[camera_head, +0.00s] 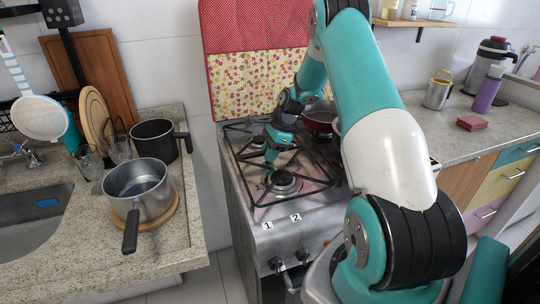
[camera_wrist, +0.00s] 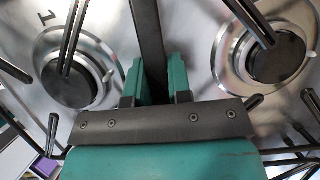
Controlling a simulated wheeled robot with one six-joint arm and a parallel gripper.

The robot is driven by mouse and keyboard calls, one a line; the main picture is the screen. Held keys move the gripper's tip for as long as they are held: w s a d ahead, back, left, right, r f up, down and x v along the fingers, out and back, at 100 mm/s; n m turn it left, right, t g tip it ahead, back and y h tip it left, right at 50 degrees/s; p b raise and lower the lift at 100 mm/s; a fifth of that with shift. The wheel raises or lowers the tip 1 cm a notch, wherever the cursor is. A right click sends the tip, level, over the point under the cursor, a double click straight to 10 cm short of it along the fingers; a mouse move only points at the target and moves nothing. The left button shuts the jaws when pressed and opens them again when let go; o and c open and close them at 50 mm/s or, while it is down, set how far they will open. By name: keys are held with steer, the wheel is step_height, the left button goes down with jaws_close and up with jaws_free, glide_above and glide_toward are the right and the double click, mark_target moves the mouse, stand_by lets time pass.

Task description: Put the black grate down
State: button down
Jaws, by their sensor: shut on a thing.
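The black grate (camera_head: 254,206) is over the stove's burners in the head view. In the wrist view one of its dark bars (camera_wrist: 149,35) runs between the two teal fingers of my gripper (camera_wrist: 158,80). My gripper is shut on this bar, and it also shows above the left side of the stove in the head view (camera_head: 271,156). Two round burners, one at left (camera_wrist: 72,85) and one at right (camera_wrist: 277,58), show beneath the grate's bars. I cannot tell whether the grate's feet touch the stove top.
A red pot (camera_head: 320,117) stands at the back of the stove, partly behind my arm. A grey saucepan (camera_head: 138,190) sits on a wooden board on the left counter, with a dark pot (camera_head: 154,142) behind it. A patterned cloth cover (camera_head: 255,60) rises behind the stove.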

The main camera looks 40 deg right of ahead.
steer(key=c, duration=1)
jaws_free()
steer(key=shift+f, duration=0.1)
steer(key=shift+c, duration=0.2)
steer(key=v, duration=1.1)
steer(key=shift+b, duration=0.4)
steer(key=shift+r, duration=0.5)
steer(key=s+a+r+n, duration=0.25)
steer(key=a+n, duration=0.25)
steer(key=a, duration=0.4)
steer(key=s+a+r+n+g, duration=0.1)
steer(key=a+r+n, duration=0.35)
steer(key=a, duration=0.55)
steer(key=s+a+r+n, duration=0.25)
steer(key=a+n, duration=0.35)
steer(key=a, duration=0.3)
steer(key=s+a+n, duration=0.6)
steer(key=s+n, duration=0.1)
steer(key=s, duration=0.2)
steer(key=s+a+r+n+g, duration=0.1)
steer(key=s+a+n, duration=0.5)
steer(key=s+n, duration=0.2)
steer(key=shift+s, duration=0.95)
